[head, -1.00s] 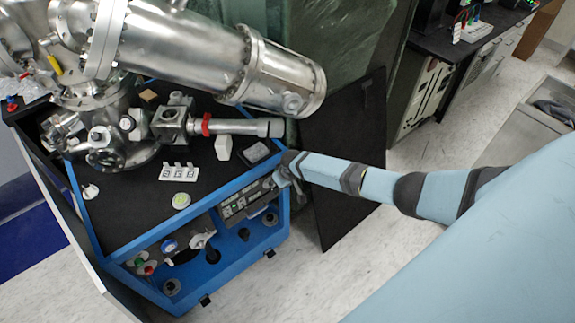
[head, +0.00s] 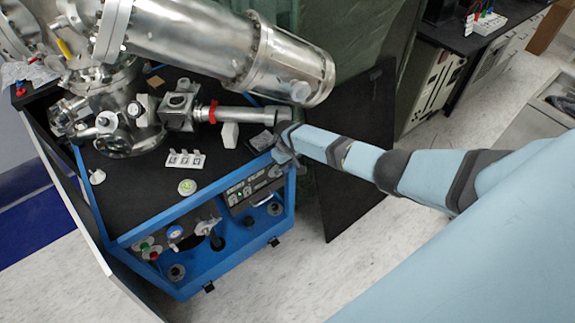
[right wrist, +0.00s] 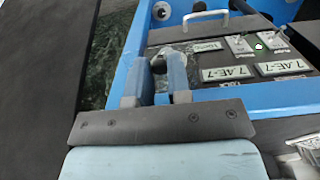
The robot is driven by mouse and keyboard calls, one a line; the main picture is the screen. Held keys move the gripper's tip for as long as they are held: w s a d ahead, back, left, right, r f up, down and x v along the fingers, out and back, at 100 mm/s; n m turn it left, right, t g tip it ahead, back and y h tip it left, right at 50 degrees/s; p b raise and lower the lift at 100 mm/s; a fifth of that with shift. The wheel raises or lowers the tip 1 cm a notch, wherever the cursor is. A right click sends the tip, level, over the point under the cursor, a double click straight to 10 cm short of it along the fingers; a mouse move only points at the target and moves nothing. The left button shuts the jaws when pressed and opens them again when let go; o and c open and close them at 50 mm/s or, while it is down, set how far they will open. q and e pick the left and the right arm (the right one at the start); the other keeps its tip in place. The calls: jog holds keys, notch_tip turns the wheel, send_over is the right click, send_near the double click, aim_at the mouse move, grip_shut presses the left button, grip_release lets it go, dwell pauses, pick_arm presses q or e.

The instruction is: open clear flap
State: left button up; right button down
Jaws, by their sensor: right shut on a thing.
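My right gripper (head: 281,152) is at the top right front corner of the blue-framed cart (head: 222,262). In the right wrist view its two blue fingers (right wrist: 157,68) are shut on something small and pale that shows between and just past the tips. This looks see-through and may be part of the clear flap. I cannot make out the flap's full outline in either view. My left gripper is not in view.
A large metal vacuum chamber (head: 180,40) overhangs the cart's black top. White labelled cards (head: 185,159) and a green-topped disc (head: 187,187) lie there. A black panel (head: 350,150) stands right of the cart. The floor in front is clear.

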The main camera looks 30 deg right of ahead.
jog(key=c, duration=1.1)
grip_release()
jog(key=shift+o, duration=0.2)
jog(key=shift+w+r, duration=0.15)
jog(key=shift+r, duration=3.55)
